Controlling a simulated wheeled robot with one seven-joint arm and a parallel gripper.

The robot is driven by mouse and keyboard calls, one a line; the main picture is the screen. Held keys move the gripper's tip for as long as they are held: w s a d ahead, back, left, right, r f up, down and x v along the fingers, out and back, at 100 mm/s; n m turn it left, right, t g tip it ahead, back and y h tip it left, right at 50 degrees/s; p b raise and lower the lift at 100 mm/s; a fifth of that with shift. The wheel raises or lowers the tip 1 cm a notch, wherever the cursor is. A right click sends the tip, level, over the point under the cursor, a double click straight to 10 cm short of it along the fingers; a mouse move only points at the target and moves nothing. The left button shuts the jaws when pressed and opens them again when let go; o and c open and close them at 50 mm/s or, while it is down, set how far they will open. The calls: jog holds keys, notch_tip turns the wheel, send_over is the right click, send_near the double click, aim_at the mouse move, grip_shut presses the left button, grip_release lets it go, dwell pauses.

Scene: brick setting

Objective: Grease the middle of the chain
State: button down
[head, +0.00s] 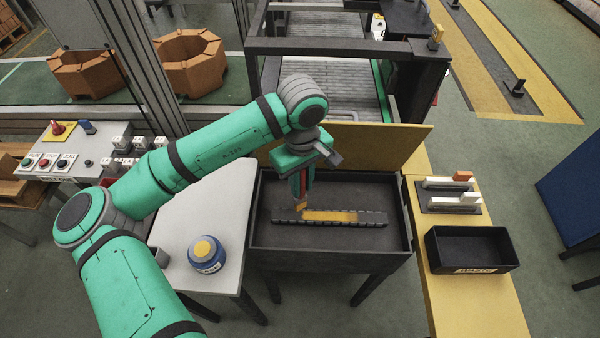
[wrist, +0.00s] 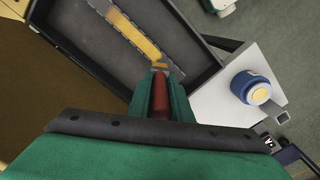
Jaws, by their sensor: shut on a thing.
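The dark chain (head: 375,218) lies flat across the dark grey tray (head: 262,239). A yellow coating covers its middle stretch, and both ends are bare dark. In the wrist view the chain (wrist: 103,7) runs diagonally, with the yellow stretch (wrist: 140,38) along it. My gripper (head: 303,182) is above the tray, shut on a brush with a red handle (wrist: 160,103). The brush points down, and its yellowish tip (wrist: 159,66) is at the left end of the yellow stretch in the head view. I cannot tell whether the tip touches the chain. A blue grease pot (head: 207,256) with yellow contents stands on the white table.
A black open bin (head: 470,262) and a rack with white-handled tools (head: 448,196) are on the yellow bench at right. A tan panel (head: 385,146) stands behind the tray. A button panel (head: 60,152) is at left. A dark machine frame (head: 345,46) stands behind.

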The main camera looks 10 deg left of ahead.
aim_at(302, 198)
jog(key=shift+r, duration=2)
